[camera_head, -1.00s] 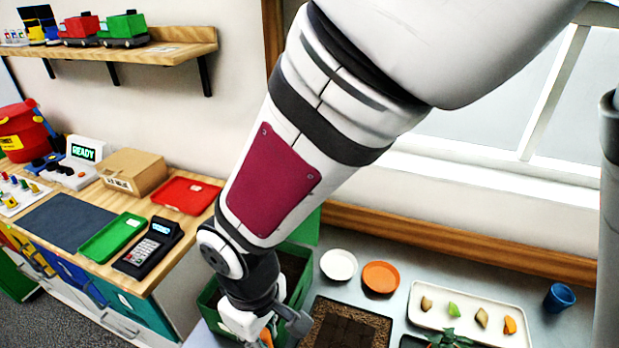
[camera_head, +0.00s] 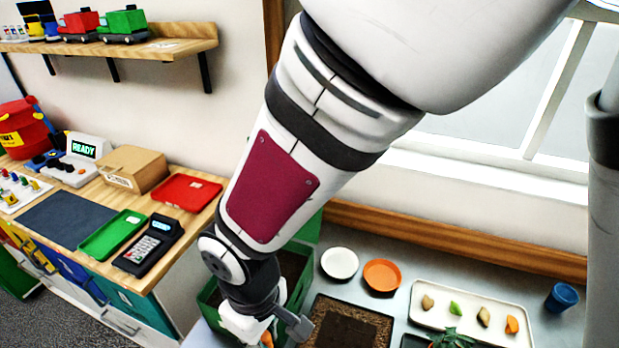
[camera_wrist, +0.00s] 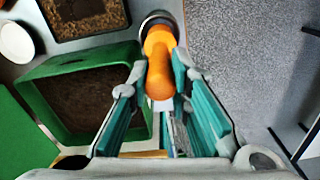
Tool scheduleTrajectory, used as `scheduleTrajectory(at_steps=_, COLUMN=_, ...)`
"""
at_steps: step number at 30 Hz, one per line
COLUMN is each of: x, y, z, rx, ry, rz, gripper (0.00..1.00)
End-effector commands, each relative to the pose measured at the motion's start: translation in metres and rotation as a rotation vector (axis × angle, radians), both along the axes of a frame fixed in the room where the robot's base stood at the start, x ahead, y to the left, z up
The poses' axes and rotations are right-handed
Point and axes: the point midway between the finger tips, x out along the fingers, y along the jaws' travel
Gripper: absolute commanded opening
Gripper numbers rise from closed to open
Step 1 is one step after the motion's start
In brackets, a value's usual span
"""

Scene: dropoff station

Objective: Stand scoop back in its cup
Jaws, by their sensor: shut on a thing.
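The scoop (camera_wrist: 159,78) shows in the wrist view as an orange handle between the two fingers of my gripper (camera_wrist: 157,70). My gripper is shut on it. A dark, pale-rimmed round part shows beyond the handle, mostly hidden; I cannot tell its shape. In the head view a bit of orange (camera_head: 266,339) shows beside my gripper at the lower edge. A blue cup (camera_head: 561,297) stands upright at the right of the grey surface, apart from my gripper, with nothing seen standing in it.
A green bin of soil (camera_wrist: 140,64) is close to my gripper. A soil tray (camera_head: 348,338), a white dish (camera_head: 339,263), an orange dish (camera_head: 382,275) and a long white tray (camera_head: 420,312) with several small pieces share the grey surface. A plant (camera_head: 452,338) stands before that tray.

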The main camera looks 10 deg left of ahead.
Motion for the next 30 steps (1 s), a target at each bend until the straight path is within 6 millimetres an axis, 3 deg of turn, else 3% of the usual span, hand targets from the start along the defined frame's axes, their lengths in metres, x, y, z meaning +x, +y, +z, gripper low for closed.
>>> scheduleTrajectory(at_steps=30, x=0.0, y=0.0, z=-0.014, rx=0.0, ry=0.0, rz=0.001, gripper=0.0)
